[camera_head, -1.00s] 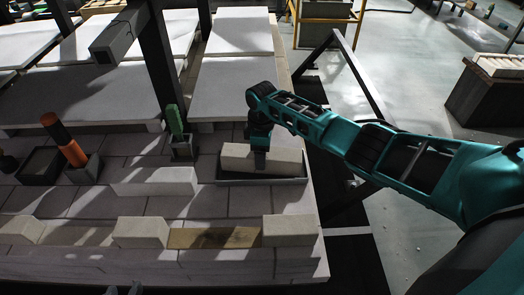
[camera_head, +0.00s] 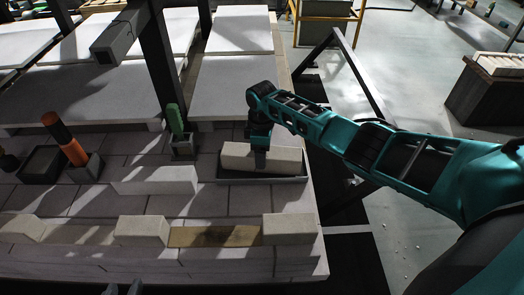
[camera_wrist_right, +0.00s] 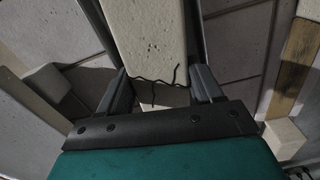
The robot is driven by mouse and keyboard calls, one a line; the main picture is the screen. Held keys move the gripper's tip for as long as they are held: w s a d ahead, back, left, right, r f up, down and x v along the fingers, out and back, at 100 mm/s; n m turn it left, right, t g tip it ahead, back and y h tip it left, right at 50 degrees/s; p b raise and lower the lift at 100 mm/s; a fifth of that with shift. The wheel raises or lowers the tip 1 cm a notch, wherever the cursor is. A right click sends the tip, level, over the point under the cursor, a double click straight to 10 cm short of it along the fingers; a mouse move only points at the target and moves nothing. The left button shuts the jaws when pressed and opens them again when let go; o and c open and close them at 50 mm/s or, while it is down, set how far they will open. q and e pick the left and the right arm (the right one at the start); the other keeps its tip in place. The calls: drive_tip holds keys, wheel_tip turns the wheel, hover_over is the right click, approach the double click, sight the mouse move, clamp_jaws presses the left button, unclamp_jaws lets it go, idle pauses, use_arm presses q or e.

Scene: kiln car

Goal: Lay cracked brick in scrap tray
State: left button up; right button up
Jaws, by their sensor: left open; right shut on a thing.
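The cracked brick (camera_head: 286,160) is a pale block at the right end of the kiln car, inside the outline of the dark, low-walled scrap tray (camera_head: 262,180). The tray's front wall hides the brick's lower edge, so I cannot tell whether it touches the floor. My right gripper (camera_head: 260,158) is shut across the brick's middle from above. In the right wrist view the brick (camera_wrist_right: 150,40) lies between the fingers, with a jagged black crack across it near them. My left gripper (camera_head: 124,290) is open at the bottom edge, only its fingertips showing, away from the brick.
Pale bricks (camera_head: 142,230) line the front, with a brown wooden piece (camera_head: 215,237) between two of them. Another brick (camera_head: 155,181) lies left of the tray. Holders with a green tool (camera_head: 175,121) and an orange-black tool (camera_head: 64,140) stand further left. A dark post (camera_head: 165,65) rises behind.

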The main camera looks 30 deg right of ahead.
drive_tip(key=shift+w+f+b, duration=0.1)
drive_tip(key=shift+f+b, duration=0.35)
drive_tip(key=shift+f, duration=0.1)
idle(0.6)
drive_tip(key=o, duration=1.4)
drive_tip(key=shift+f, duration=0.1)
